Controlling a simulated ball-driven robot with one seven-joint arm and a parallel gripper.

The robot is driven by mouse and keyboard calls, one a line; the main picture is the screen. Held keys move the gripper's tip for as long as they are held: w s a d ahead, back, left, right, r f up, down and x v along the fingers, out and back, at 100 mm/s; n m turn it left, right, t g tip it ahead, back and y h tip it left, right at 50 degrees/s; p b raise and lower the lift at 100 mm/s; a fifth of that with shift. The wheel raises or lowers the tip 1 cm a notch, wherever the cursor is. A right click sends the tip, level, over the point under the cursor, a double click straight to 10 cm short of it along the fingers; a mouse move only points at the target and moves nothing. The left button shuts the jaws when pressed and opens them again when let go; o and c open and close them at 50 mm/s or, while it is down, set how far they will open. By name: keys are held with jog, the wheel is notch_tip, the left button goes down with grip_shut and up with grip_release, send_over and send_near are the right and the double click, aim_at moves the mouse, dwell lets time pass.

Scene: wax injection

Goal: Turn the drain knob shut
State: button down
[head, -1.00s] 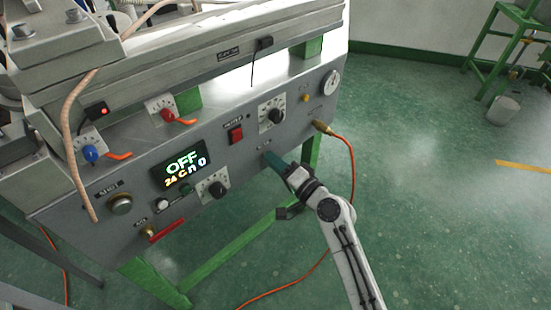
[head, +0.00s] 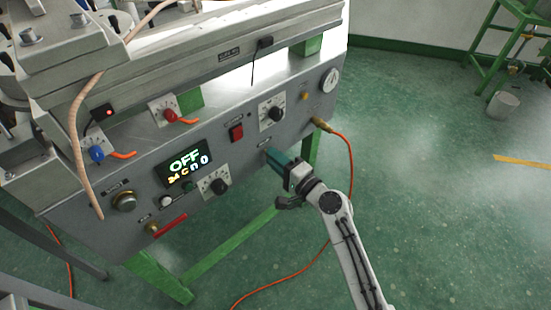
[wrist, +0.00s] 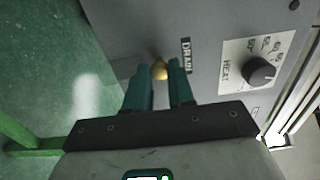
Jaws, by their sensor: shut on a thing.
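The drain knob is a small brass knob (wrist: 160,71) below a "DRAIN" label (wrist: 186,55) on the grey panel. In the wrist view it sits between the teal fingertips of my gripper (wrist: 159,78). My gripper is shut on the knob, and the fingers cover its sides. In the head view my gripper (head: 272,157) touches the lower part of the machine's front panel (head: 225,160). The knob is hidden behind the fingers there.
A heat dial (wrist: 260,71) is near the fingers, and a red switch (head: 236,132) is up and left. A brass fitting with an orange hose (head: 347,155) is to the right. A display (head: 187,163) reads OFF.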

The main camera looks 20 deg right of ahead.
jog(key=c, duration=1)
grip_release()
jog(key=v, duration=1.1)
jog(key=shift+w, duration=0.1)
jog(key=s+a+f+n+g, duration=0.4)
jog(key=s+f+n+g, duration=0.5)
jog(key=s+n, duration=0.3)
jog(key=s+d+n+g+h, duration=0.1)
jog(key=s+d+g+h, duration=0.25)
jog(key=s, duration=0.35)
jog(key=s+d+n+g+h, duration=0.1)
jog(key=s+d+g+h, duration=0.2)
jog(key=s, duration=0.5)
jog(key=shift+g+y, duration=0.25)
jog(key=r+p, duration=0.6)
jog(key=d+r+p, duration=0.1)
jog(key=r+p, duration=1)
jog(key=shift+s+d+r+p, duration=0.2)
jog(key=shift+s+r+p, duration=0.05)
jog(key=shift+r+p, duration=0.1)
